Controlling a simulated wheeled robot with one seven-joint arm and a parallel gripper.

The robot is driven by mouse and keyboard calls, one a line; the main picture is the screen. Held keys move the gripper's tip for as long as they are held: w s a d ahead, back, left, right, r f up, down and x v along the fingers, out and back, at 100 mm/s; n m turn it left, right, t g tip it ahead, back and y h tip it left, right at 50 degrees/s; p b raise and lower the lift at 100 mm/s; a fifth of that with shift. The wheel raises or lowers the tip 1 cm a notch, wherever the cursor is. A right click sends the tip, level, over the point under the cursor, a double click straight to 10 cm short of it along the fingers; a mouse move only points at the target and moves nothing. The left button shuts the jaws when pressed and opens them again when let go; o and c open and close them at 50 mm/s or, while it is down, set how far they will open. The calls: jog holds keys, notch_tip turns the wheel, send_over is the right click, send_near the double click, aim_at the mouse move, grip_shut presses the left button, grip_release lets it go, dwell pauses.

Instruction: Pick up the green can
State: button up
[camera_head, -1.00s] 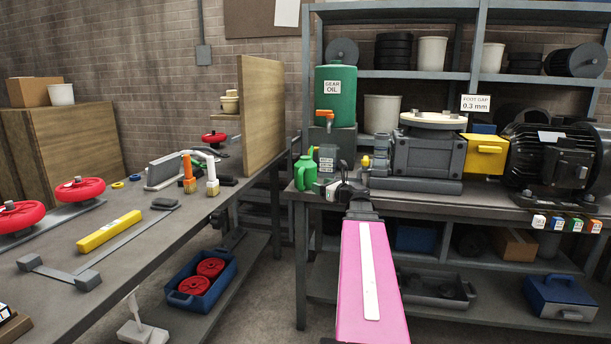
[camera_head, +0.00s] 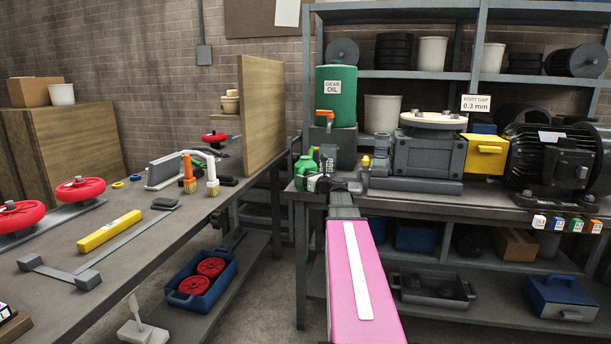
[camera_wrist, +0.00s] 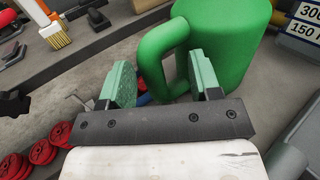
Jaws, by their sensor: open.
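The green can (camera_head: 304,169) stands on the right-hand bench near its left front corner, below the gear oil drum. In the wrist view the can (camera_wrist: 228,40) fills the top right, with its looped handle (camera_wrist: 153,47) facing my gripper. My gripper (camera_wrist: 158,82) is open. One finger is left of the handle and the other is right of the handle's near side, close to the can body. I cannot tell whether a finger touches it. In the head view my gripper (camera_head: 318,183) partly hides the can's lower part.
A green gear oil drum (camera_head: 336,96) with an orange tap stands behind the can. A grey gearbox (camera_head: 428,153) and black motor (camera_head: 550,155) fill the bench to the right. A wooden panel (camera_head: 262,115) stands at the left bench's end. A floor gap separates the benches.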

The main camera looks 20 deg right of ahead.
jog(key=shift+w+a, duration=0.1)
jog(key=shift+w, duration=0.15)
grip_shut()
dwell(1.3)
